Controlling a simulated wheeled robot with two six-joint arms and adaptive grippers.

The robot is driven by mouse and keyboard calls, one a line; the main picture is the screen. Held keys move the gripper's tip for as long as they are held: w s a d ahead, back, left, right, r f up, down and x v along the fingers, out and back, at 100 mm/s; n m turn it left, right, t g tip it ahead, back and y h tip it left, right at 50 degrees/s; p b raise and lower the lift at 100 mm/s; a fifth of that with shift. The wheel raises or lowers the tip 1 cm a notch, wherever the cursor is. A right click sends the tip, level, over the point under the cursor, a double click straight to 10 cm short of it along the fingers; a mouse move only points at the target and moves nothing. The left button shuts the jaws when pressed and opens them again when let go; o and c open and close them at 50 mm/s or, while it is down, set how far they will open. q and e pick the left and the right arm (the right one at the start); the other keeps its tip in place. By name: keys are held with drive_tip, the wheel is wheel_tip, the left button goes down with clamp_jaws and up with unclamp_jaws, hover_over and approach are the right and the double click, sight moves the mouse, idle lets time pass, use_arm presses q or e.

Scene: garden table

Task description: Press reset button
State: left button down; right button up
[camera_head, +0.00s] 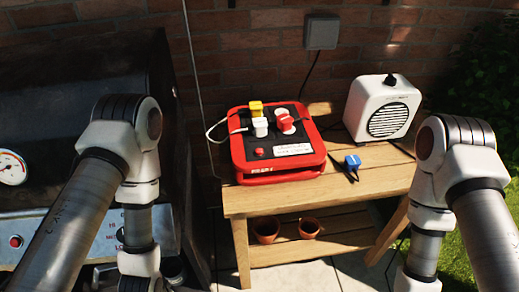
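A red power box (278,172) with a dark top panel sits on the wooden table. A small round red button (259,152) is at the front left of its top, beside a white label (293,149). A yellow plug (256,108), a white plug (260,126) and a red plug (286,123) stand in its top. My left and right arms come down at the two sides of the view, apart from the box. Both grippers are below the picture's edge and hidden.
A blue plug (352,162) lies by a dark cable right of the box. A white fan-like appliance (383,107) stands behind it. A dark grill (75,85) with a gauge stands left. Two pots (266,230) (309,228) sit on the lower shelf.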

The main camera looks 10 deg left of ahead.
idle(0.9)
clamp_jaws()
idle(1.1)
